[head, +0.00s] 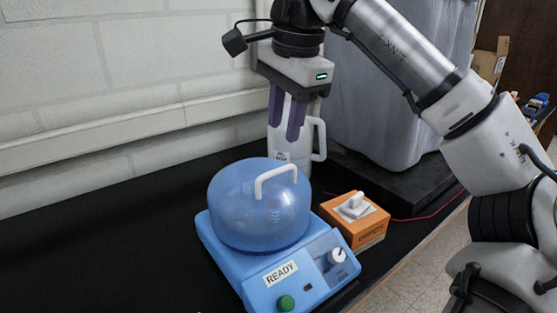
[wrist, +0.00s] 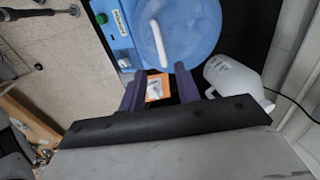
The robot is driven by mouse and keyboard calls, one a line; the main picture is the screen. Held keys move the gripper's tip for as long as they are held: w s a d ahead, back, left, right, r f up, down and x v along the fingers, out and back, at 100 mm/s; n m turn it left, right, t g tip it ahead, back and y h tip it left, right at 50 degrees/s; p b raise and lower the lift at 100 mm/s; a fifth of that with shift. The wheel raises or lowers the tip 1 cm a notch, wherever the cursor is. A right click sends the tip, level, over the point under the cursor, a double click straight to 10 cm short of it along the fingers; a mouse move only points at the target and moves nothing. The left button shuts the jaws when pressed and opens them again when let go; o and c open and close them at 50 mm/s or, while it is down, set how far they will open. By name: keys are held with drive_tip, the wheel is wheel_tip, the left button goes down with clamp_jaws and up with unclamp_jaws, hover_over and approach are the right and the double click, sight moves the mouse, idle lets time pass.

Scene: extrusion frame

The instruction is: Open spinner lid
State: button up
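The spinner (head: 270,285) is a light-blue machine on the black bench, with a "READY" label, a green button and a white knob. Its translucent blue dome lid (head: 240,215) sits closed on the base and carries a white arched handle (head: 275,178). The lid (wrist: 195,35) and handle (wrist: 158,43) also show in the wrist view. My gripper (head: 285,132) points down, above and behind the lid in the head view, apart from the handle. Its purple fingers are spread with nothing between them; the wrist view shows the gap (wrist: 159,78).
An orange box (head: 362,222) with a white switch-like top stands right of the spinner. A white jug (head: 303,148) stands behind the lid, close to my fingers in the head view. A large grey container (head: 400,85) is at the back right. The bench left of the spinner is clear.

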sight(277, 170)
drive_tip(key=f, duration=0.2)
drive_tip(key=w+f, duration=0.1)
drive_tip(key=f, duration=0.2)
drive_tip(key=a+f, duration=0.1)
drive_tip(key=f, duration=0.2)
drive_tip(key=shift+w+f+p, duration=0.2)
drive_tip(key=shift+p, duration=0.2)
clamp_jaws()
